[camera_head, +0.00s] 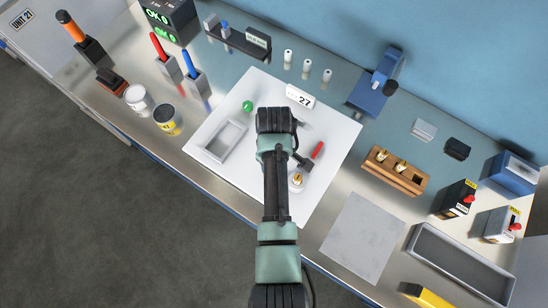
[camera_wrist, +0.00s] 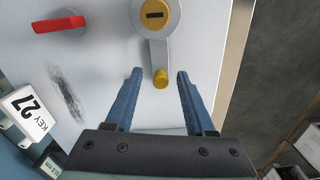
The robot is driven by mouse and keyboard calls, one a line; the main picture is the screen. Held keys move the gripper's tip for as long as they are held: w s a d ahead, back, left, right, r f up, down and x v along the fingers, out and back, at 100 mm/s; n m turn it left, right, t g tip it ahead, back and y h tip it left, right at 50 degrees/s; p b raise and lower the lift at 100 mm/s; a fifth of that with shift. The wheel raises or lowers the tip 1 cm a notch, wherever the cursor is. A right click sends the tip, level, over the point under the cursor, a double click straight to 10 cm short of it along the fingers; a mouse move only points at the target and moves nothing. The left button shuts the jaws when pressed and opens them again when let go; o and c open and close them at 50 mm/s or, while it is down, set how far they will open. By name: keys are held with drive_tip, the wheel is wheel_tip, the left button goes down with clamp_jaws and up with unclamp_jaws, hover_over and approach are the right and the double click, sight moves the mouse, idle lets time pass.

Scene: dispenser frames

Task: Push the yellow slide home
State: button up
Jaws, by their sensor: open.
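A grey lever piece (camera_wrist: 158,50) lies on the white panel (camera_wrist: 105,85) in the wrist view. It carries a round yellow disc (camera_wrist: 154,14) with a dark slot at one end and a short yellow knob (camera_wrist: 160,80) at the other. I cannot tell whether either yellow part is the slide. My gripper (camera_wrist: 158,75) is open, with the knob between its blue fingertips in the picture; no contact shows. In the head view the yellow disc (camera_head: 297,179) is right of my arm, while my fingertips and the knob are hidden.
A red handle (camera_head: 317,150) and a KEY 27 tag (camera_head: 300,97) stand near my gripper. A green knob (camera_head: 248,106) and a grey tray (camera_head: 220,141) are left. A wooden block (camera_head: 410,181) with brass pieces and a yellow object (camera_head: 425,295) are right.

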drive_tip(key=shift+a, duration=0.1)
drive_tip(key=shift+w+r, duration=0.1)
drive_tip(key=shift+r, duration=0.15)
wheel_tip(320, 180, up, 12)
drive_tip(key=shift+r, duration=0.25)
idle(0.5)
